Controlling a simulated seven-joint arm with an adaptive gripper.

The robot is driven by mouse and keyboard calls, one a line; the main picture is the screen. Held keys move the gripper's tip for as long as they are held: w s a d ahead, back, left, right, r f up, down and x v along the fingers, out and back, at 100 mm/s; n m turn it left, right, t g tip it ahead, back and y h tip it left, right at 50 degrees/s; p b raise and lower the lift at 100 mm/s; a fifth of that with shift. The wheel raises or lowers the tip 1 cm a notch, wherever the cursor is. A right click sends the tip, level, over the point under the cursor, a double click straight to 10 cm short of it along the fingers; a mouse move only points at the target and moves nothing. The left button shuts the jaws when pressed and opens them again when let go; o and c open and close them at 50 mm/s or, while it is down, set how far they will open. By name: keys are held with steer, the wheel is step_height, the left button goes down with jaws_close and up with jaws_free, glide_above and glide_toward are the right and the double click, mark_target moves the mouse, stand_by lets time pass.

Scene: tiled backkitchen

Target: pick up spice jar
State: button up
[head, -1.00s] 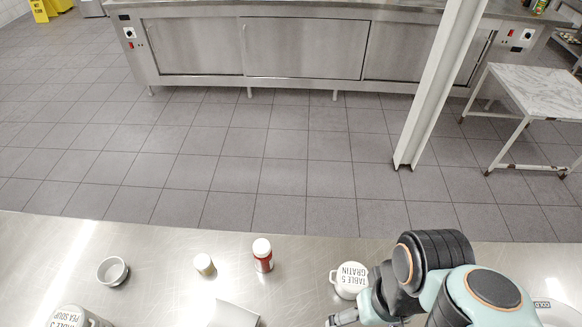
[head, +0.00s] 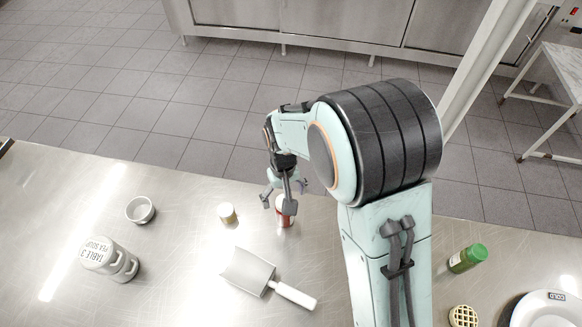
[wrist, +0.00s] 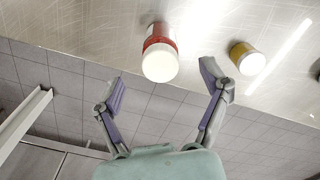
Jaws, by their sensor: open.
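A red jar with a white lid (head: 285,218), the likely spice jar, stands on the steel counter, partly hidden behind my fingers in the head view. It also shows in the wrist view (wrist: 160,38), with its lid between and just beyond my fingertips. My gripper (head: 278,204) is open above and around the jar's top, with nothing held. In the wrist view my gripper (wrist: 163,77) has its two purple-padded fingers spread wide, one on each side of the jar. I cannot tell whether a finger touches it.
A small yellow-labelled jar (head: 227,215) stands close left of the red jar; a metal scoop (head: 249,270) lies in front.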

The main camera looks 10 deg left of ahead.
step_height(320, 180, down, 6)
steer(key=shift+f, duration=0.1)
steer(key=c, duration=1.3)
